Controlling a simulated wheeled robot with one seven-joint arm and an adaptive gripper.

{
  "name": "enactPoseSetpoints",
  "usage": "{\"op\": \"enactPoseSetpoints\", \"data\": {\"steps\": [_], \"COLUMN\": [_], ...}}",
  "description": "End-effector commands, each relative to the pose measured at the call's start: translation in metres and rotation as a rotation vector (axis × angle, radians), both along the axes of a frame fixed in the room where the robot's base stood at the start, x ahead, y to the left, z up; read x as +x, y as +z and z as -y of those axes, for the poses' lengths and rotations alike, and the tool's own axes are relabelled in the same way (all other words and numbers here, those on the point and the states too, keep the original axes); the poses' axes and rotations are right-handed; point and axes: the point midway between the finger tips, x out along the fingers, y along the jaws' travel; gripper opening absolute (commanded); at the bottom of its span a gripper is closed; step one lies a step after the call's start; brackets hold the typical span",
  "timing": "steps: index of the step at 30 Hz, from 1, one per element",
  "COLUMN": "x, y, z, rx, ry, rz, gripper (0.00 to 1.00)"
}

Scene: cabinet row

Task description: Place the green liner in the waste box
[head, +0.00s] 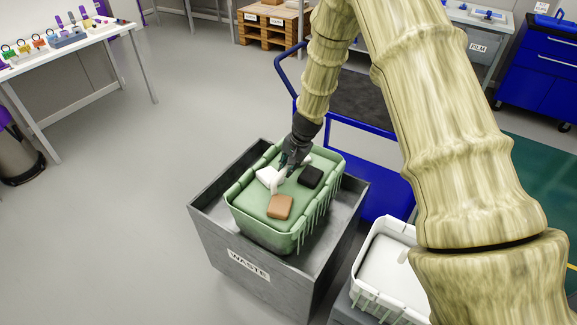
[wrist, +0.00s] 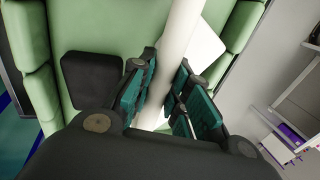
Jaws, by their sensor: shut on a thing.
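The green liner (head: 243,195), a basket-like tub with ribbed sides, is within the opening of the grey waste box (head: 225,245), which bears a WASTE label. The liner's rim stands above the box rim; whether its base touches the box floor is hidden. A white bar (head: 277,186) spans over the liner like a handle. My gripper (head: 287,168) is over the liner's middle, with its fingers closed around this bar. In the wrist view the bar (wrist: 177,40) passes between the fingers (wrist: 158,98), with the green liner (wrist: 110,25) behind it.
A brown block (head: 280,206), a black block (head: 311,176) and a white block (head: 267,175) lie in the liner. A white bin (head: 371,258) stands right of the waste box. A blue cart (head: 365,165) is behind. Floor at left is clear, up to a white table (head: 60,52).

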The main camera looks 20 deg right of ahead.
Motion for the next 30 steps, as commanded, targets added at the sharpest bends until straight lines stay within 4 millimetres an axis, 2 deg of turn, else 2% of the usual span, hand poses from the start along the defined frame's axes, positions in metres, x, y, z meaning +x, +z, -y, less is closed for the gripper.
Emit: {"op": "enactPoseSetpoints", "data": {"steps": [9, 10, 13, 14, 23, 30], "x": [0.001, 0.000, 0.000, 0.000, 0.000, -0.003], "y": [-0.001, -0.002, -0.002, -0.002, 0.000, 0.017], "z": [0.000, 0.000, 0.000, 0.000, 0.000, 0.003], "rx": [0.001, 0.000, 0.000, 0.000, 0.000, -0.001], "ry": [0.000, 0.000, 0.000, 0.000, 0.001, 0.003], "rz": [0.001, 0.000, 0.000, 0.000, 0.000, 0.002], "gripper": [0.00, 0.20, 0.38, 0.40, 0.40, 0.40]}}
